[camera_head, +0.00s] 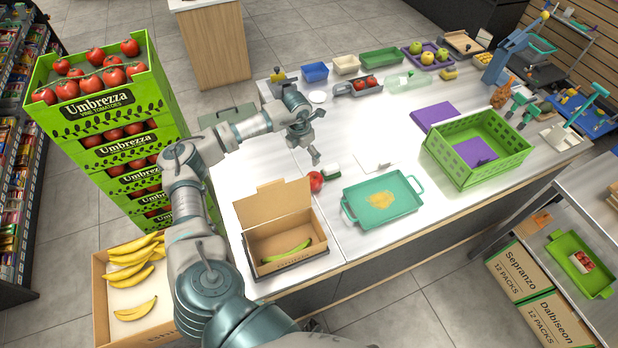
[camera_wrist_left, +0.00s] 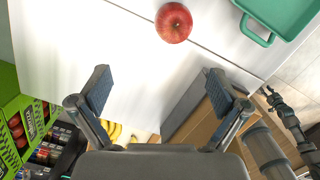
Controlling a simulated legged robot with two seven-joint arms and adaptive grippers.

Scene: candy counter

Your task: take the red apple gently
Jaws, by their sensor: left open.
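My left gripper (camera_head: 312,150) is above the counter, behind the apple in the head view. My right gripper is not seen in the head view.
The open cardboard box (camera_head: 287,262) with a green banana-like item stands in front of the apple. A teal tray (camera_head: 382,222) lies to its right, and a green crate (camera_head: 478,182) beyond. Stacked tomato crates (camera_head: 112,118) stand at left. Bare counter surrounds the gripper.

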